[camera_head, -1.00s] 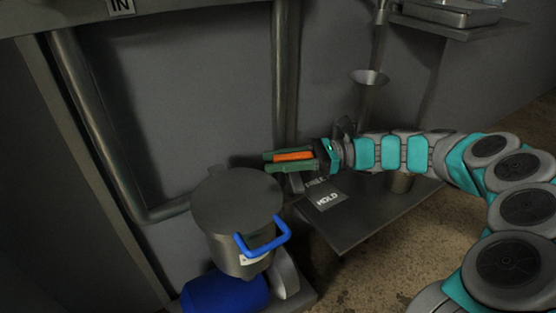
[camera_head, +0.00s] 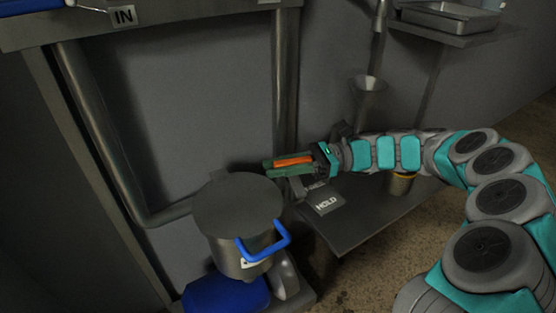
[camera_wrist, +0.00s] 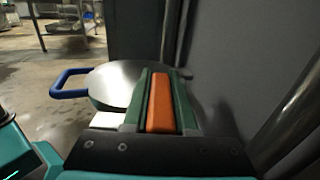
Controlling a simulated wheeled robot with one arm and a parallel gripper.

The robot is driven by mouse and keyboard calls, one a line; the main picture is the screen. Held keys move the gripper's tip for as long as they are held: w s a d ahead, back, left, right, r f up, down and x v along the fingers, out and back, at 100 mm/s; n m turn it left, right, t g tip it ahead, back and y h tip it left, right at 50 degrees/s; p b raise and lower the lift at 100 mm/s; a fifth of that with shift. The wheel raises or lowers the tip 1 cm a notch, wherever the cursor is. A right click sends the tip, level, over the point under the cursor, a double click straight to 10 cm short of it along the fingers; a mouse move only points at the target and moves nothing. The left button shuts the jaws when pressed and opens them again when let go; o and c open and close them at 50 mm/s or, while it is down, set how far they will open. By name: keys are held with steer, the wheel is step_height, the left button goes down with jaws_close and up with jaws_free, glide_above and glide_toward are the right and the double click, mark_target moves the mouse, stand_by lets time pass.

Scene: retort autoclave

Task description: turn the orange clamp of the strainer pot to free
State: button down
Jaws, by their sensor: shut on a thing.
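The strainer pot (camera_head: 238,225) is a grey metal pot with a flat round lid and a blue side handle (camera_head: 265,243). The orange clamp (camera_head: 293,160) is a short bar at the right of the lid, between the green fingers of my gripper (camera_head: 290,165). In the wrist view the clamp (camera_wrist: 160,103) lies lengthwise between the fingers, which are shut on it. The lid (camera_wrist: 115,85) shows just beyond, with the blue handle (camera_wrist: 72,84) at its left. The clamp's mount is mostly hidden by my gripper.
A dark plate marked HOLD (camera_head: 325,204) lies right of the pot, beside a lettered plate I cannot fully read. A vertical pipe (camera_head: 285,90) stands close behind my gripper. A blue object (camera_head: 225,294) is below the pot. A funnel (camera_head: 368,85) and a tray shelf (camera_head: 455,25) are farther right.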

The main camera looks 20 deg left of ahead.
steer(key=shift+s+n+g+p, duration=0.1)
steer(key=shift+n+g+p, duration=0.2)
steer(key=shift+g, duration=0.1)
steer(key=c, duration=0.7)
jaws_free()
steer(key=shift+d, duration=0.1)
steer(key=shift+p+v, duration=0.55)
steer(key=shift+v, duration=3.4)
steer(key=shift+r, duration=0.1)
